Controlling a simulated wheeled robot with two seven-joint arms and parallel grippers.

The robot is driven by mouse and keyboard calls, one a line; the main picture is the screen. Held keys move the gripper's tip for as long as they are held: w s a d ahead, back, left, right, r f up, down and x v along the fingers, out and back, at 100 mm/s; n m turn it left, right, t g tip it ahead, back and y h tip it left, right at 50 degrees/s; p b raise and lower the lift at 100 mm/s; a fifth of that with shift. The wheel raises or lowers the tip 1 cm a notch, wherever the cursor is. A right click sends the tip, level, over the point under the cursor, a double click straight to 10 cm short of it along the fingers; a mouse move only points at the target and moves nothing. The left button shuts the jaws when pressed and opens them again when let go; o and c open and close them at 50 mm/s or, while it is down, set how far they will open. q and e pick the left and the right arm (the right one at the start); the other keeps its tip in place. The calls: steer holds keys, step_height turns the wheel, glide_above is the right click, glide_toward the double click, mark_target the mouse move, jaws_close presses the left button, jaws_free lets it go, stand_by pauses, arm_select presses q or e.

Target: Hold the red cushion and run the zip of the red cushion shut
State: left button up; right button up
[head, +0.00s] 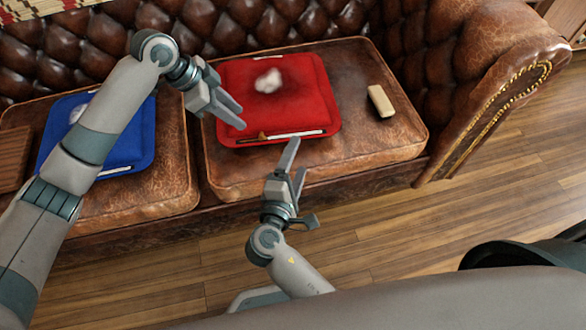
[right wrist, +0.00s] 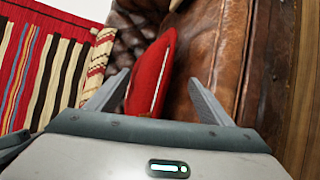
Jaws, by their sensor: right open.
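The red cushion (head: 300,90) lies flat on the right seat of the leather sofa, with a tuft of white fluff (head: 268,81) on top. A zip (head: 248,140) runs along its front edge, dark at the left and with a white strip at the right. A small brownish piece, perhaps the pull (head: 262,135), sits between them. My left gripper (head: 242,117) is open over the cushion's front left corner; contact is unclear. My right gripper (head: 296,158) is open and empty in front of the cushion's front edge. The right wrist view shows the cushion (right wrist: 148,82) beyond its spread fingers (right wrist: 157,84).
A blue cushion (head: 140,150) with white fluff lies on the left seat, partly behind my left arm. A beige block (head: 381,101) lies right of the red cushion. The sofa's right armrest (head: 490,60) rises beyond. A striped textile (right wrist: 50,70) shows in the right wrist view.

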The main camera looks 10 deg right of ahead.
mark_target(311, 125)
steer(key=x, duration=1.3)
steer(key=shift+w, duration=0.1)
